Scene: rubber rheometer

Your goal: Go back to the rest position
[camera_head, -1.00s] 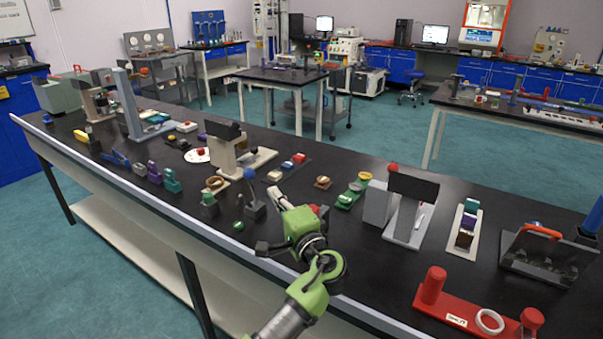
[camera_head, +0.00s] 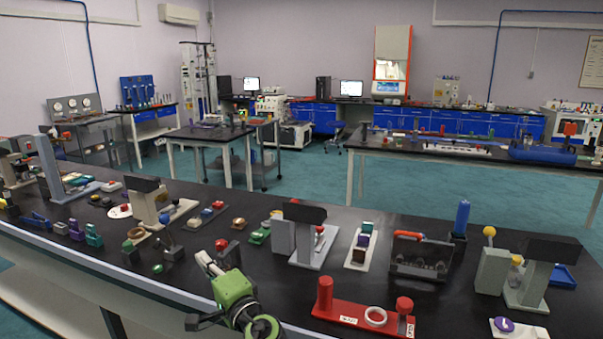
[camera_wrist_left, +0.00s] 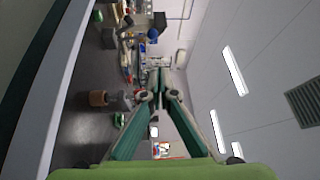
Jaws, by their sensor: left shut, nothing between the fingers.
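My left gripper (camera_head: 208,262) is at the bottom of the head view, beside the front edge of the long black bench (camera_head: 400,220). Its green wrist is behind the fingers, at the bottom edge of the view. In the left wrist view the gripper's fingers (camera_wrist_left: 157,78) come together at their tips and hold nothing. That view lies on its side, with the bench on the left and the ceiling on the right. My right gripper is in neither view now.
A red stand with a white ring (camera_head: 350,316) lies on the bench right of my left gripper. A grey test device (camera_head: 311,245) and a dark rack (camera_head: 420,258) stand behind it. Several small stations line the bench to the left. Teal floor is open beyond the bench.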

